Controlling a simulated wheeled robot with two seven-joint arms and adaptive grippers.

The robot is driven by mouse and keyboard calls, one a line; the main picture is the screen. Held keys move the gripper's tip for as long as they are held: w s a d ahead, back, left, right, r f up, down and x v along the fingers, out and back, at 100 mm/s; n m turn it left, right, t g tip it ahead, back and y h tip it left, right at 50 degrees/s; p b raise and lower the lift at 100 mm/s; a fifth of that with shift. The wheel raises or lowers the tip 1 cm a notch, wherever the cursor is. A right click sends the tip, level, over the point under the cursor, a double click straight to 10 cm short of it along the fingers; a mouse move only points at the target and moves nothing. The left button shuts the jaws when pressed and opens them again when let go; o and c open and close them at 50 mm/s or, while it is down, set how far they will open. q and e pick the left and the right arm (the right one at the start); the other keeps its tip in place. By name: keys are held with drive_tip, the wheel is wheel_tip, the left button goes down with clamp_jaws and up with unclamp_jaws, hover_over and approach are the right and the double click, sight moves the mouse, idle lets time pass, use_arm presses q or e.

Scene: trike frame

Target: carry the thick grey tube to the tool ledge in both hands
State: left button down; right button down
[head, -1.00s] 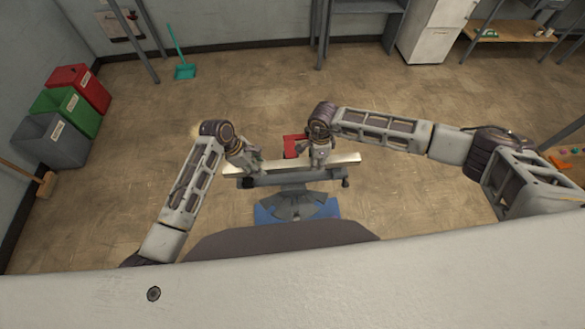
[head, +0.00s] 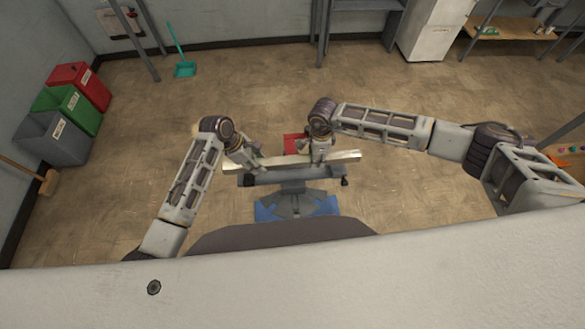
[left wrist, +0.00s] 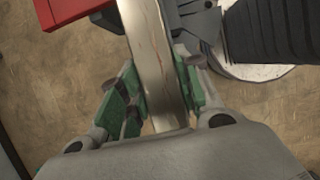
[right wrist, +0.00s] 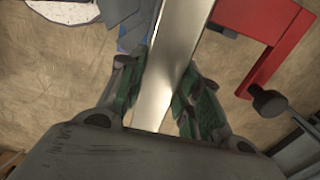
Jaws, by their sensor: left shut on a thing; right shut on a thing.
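The thick grey tube (head: 345,156) looks pale and shiny and lies crosswise in the head view, just above a grey stand (head: 290,178). I cannot tell whether it is fully clear of the stand. My left gripper (head: 251,163) is shut on the tube toward its left end; in the left wrist view the tube (left wrist: 148,45) runs between the green-padded fingers (left wrist: 162,92). My right gripper (head: 319,158) is shut on it right of the middle; in the right wrist view the tube (right wrist: 178,45) passes between the fingers (right wrist: 163,90). I cannot make out which surface is the tool ledge.
A red part (head: 293,143) sits behind the stand, and a blue mat (head: 325,207) lies under it. Red, green and grey bins (head: 55,138) stand at left. A table with coloured items (head: 570,150) is at far right. Open floor lies behind the stand.

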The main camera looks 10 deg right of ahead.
idle(0.5)
